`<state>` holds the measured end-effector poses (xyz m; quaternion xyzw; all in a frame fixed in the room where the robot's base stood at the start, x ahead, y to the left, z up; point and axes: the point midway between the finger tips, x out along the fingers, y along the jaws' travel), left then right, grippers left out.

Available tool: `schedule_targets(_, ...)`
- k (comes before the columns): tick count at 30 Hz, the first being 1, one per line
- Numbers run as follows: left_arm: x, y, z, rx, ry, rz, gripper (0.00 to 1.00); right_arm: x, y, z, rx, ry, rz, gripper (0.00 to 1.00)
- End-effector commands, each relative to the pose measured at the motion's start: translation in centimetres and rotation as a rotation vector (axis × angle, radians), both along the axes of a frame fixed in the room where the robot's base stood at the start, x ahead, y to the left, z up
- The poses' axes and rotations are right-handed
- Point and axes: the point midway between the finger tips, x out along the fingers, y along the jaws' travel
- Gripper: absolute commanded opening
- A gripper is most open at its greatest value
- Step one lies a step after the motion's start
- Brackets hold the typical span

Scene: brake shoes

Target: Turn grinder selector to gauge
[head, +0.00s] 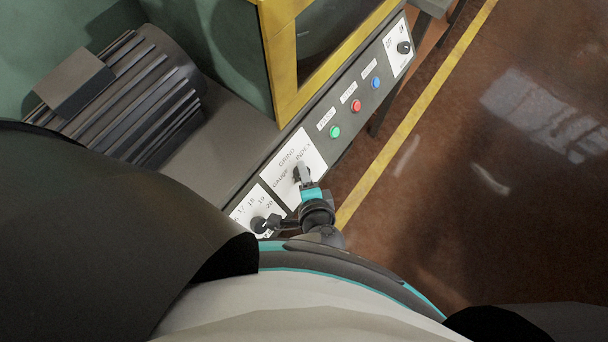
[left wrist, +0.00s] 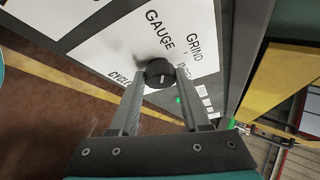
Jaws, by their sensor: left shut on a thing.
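The grinder selector is a round black knob (left wrist: 159,71) on a white plate (left wrist: 112,48) with the words GAUGE, GRIND and INDEX around it. A short pale line shows on the knob, but I cannot tell which word it points at. My left gripper (left wrist: 161,80) is shut on the knob, one finger on each side of it. In the head view, the left gripper (head: 304,177) reaches the same plate (head: 284,163) on the panel front and hides most of the knob. My right gripper is not in view.
Green, red and blue buttons (head: 355,105) lie along the panel, with another knob (head: 404,47) at its far end. A numbered dial (head: 259,225) is close to my left gripper. A yellow-framed window (head: 285,60) stands above the panel. The floor (head: 450,210) at right is open.

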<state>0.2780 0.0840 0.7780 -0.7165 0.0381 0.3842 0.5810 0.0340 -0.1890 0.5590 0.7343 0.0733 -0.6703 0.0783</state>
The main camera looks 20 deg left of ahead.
Motion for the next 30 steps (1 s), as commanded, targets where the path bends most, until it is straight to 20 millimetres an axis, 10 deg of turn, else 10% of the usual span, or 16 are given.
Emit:
schedule_targets(15,0.01,0.0,0.01,-0.007,-0.015,0.013,0.0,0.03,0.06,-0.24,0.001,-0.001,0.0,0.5)
schedule_targets(16,0.01,0.0,0.01,-0.007,-0.015,0.013,0.49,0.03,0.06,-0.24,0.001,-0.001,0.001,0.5)
schedule_targets(23,0.01,-0.01,0.01,-0.007,-0.015,0.013,0.75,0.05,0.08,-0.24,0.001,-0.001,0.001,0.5)
schedule_targets(30,0.02,0.0,0.01,-0.006,-0.015,0.012,0.76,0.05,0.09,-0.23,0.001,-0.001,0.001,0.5)
